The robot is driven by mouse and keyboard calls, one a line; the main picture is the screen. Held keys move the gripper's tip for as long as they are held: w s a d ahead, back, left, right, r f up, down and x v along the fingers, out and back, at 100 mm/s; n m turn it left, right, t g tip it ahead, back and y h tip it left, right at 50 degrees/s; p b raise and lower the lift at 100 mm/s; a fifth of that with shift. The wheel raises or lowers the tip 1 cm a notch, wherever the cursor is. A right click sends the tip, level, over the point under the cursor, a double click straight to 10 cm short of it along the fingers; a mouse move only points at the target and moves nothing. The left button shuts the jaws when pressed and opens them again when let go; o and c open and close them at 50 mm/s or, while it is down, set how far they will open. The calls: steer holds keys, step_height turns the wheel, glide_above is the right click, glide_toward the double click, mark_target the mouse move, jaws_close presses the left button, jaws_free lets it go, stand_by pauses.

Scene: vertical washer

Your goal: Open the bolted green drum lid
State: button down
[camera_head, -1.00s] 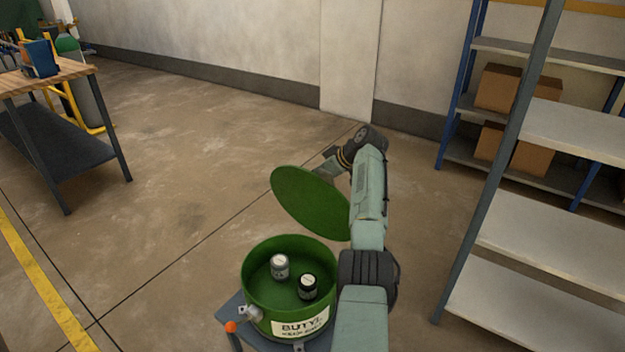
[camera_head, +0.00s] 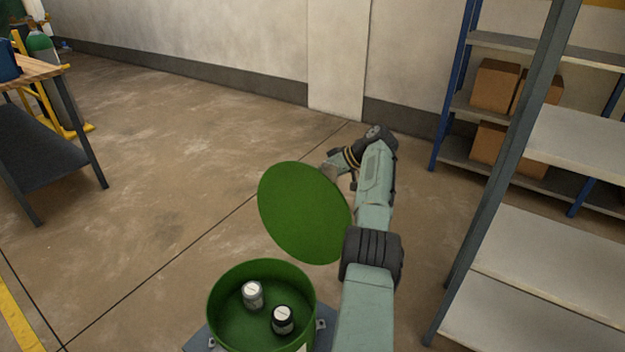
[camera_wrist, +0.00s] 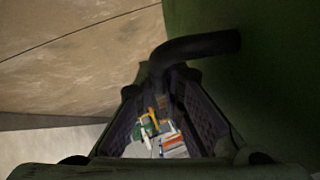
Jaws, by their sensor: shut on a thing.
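The green lid (camera_head: 303,212) stands steeply tilted above and behind the drum, clear of its rim in the head view. The green drum (camera_head: 214,318) is open at the top, with its lower part cut off by the frame. In the wrist view the lid's green face (camera_wrist: 270,75) fills the right side, and a bent dark handle (camera_wrist: 205,45) sticks out from it. My gripper (camera_wrist: 170,85) is shut on this handle. In the head view the fingers are hidden behind the lid.
A metal shelf rack (camera_head: 560,220) is close on the right. A workbench (camera_head: 45,150) is at the left. The floor between is clear.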

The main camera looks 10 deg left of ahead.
steer(key=shift+s+f, duration=0.1)
steer(key=shift+f, duration=0.05)
steer(key=c, duration=1.7)
jaws_free()
steer(key=v, duration=1.2)
